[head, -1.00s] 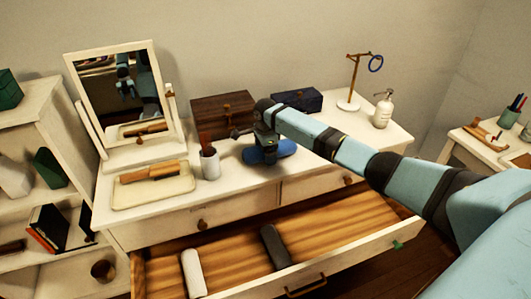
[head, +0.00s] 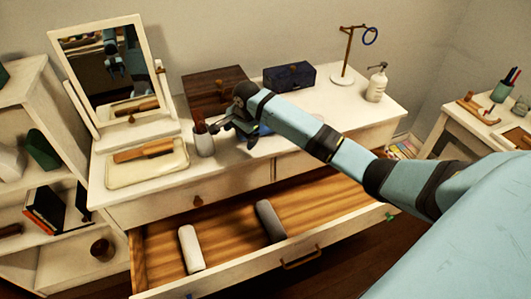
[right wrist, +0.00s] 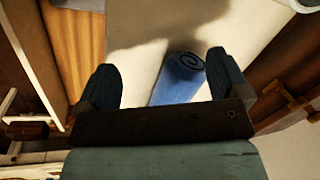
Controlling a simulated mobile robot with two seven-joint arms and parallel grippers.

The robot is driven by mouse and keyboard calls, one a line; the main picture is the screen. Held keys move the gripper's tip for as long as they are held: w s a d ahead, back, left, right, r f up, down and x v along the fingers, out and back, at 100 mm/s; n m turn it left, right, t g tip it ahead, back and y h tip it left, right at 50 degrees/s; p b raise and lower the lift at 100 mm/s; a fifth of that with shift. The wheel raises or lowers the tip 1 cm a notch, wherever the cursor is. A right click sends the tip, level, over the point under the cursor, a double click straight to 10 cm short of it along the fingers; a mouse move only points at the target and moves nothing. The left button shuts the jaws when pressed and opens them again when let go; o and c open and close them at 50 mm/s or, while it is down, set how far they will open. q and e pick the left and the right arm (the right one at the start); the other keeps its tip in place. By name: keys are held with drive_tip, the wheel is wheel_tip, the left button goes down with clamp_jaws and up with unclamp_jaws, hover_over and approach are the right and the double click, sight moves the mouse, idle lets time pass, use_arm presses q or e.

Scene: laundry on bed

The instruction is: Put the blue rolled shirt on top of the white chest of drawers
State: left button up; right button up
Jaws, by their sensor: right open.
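The blue rolled shirt (head: 265,130) lies on top of the white chest of drawers (head: 330,117), mostly hidden behind my right arm in the head view. In the right wrist view the roll (right wrist: 178,78) shows its spiral end and rests on the white top. My right gripper (head: 236,131) is open and empty, just left of the shirt and above the chest top. In the right wrist view the shirt lies beyond the open fingers (right wrist: 160,62), apparently not held. My left gripper is not in view.
On the chest top stand a brown box (head: 213,88), a dark blue box (head: 289,77), a cup (head: 204,144), a tray with a brush (head: 120,176), a mirror (head: 112,70), a stand (head: 343,78) and a soap bottle (head: 376,84). The open drawer (head: 333,211) holds white (head: 190,249) and grey (head: 270,221) rolls.

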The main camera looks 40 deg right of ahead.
drive_tip(key=s+a+f+n+t+y, duration=0.2)
drive_tip(key=s+a+f+n+t, duration=0.1)
drive_tip(key=s+a+n, duration=0.3)
drive_tip(key=s+a+f+n+t+y, duration=0.1)
drive_tip(key=s+a+f+n+t, duration=0.15)
drive_tip(key=s+a, duration=0.5)
drive_tip(key=s+f+n+t, duration=0.1)
drive_tip(key=s+f+n, duration=0.2)
drive_tip(key=s, duration=0.4)
drive_tip(key=s+f+n+t, duration=0.1)
drive_tip(key=s+f+n, duration=0.2)
drive_tip(key=s, duration=0.4)
drive_tip(key=s+a+f+n+t, duration=0.1)
drive_tip(key=s+f+n, duration=0.2)
drive_tip(key=s, duration=0.4)
drive_tip(key=shift+a+n+h, duration=0.1)
drive_tip(key=shift+n+h, duration=0.15)
drive_tip(key=shift+h, duration=0.05)
